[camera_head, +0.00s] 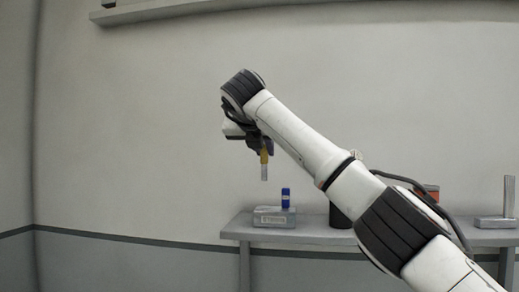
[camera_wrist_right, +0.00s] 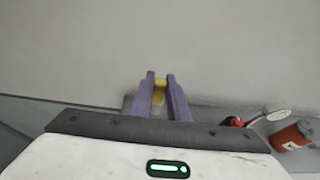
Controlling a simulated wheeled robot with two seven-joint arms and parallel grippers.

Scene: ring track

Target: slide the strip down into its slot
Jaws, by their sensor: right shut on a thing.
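My right gripper (camera_head: 264,147) is shut on the strip (camera_head: 264,168), which has a yellow upper part and a pale grey lower part. The strip hangs about upright in the air. In the right wrist view the purple fingers (camera_wrist_right: 160,78) have the yellow part of the strip (camera_wrist_right: 158,93) between them. Below it, a low grey block (camera_head: 268,219) with a label on its front sits on the shelf, with clear space between strip and block. A slot opening cannot be made out at this size. My left gripper is not in view.
A small blue piece (camera_head: 285,197) stands upright at the block, right of the strip's line. The grey shelf (camera_head: 315,236) runs along the wall. A dark cylinder (camera_head: 340,217) and an orange thing (camera_head: 431,192) stand farther right, partly behind my arm. A grey upright bracket (camera_head: 508,203) stands at far right.

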